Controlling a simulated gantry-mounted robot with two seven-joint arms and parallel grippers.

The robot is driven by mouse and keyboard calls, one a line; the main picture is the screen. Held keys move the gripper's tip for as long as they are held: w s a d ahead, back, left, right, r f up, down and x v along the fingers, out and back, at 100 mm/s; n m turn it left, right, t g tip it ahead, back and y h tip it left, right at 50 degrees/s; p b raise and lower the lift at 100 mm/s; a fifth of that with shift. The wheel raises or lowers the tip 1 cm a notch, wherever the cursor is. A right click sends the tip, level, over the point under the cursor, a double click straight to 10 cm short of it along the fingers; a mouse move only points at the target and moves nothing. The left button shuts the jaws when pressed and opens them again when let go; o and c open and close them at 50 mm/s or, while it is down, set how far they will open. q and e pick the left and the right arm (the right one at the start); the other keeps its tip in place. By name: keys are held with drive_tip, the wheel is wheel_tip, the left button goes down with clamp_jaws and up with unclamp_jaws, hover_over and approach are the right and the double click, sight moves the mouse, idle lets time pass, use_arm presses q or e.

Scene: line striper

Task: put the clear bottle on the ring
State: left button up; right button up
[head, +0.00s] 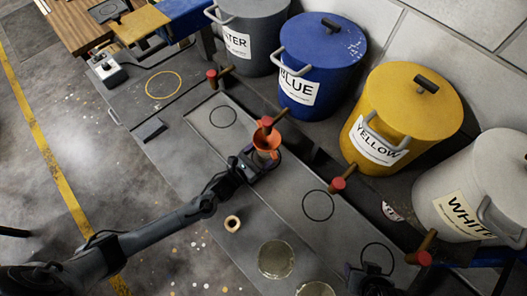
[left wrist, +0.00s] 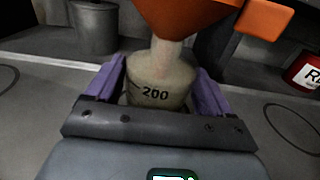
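The clear bottle (left wrist: 160,85), marked 200, is upright with an orange funnel (left wrist: 185,15) in its neck. In the head view the funnel (head: 266,141) sits below a red tap and largely hides the bottle. My left gripper (head: 262,162) is at the bottle; in the left wrist view its purple fingers (left wrist: 160,88) press against both sides, shut on it. A yellow ring (head: 163,85) is marked on the dark bench at the upper left, apart from the bottle. My right gripper (head: 372,282) shows partly at the lower right edge; its fingers are unclear.
Blue (head: 322,62), yellow (head: 402,112) and white (head: 478,185) drums with taps line the back, beside a grey water drum (head: 252,28). Black circles (head: 318,205) mark the bench. A small wooden ring (head: 232,224) lies near the front edge.

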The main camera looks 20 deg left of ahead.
use_arm(q)
drive_tip(key=shift+o, duration=1.3)
drive_tip(key=shift+r, duration=0.2)
drive_tip(key=v, duration=1.1)
drive_tip(key=shift+f, duration=0.1)
drive_tip(key=shift+s+a, duration=0.25)
drive_tip(key=shift+s, duration=0.2)
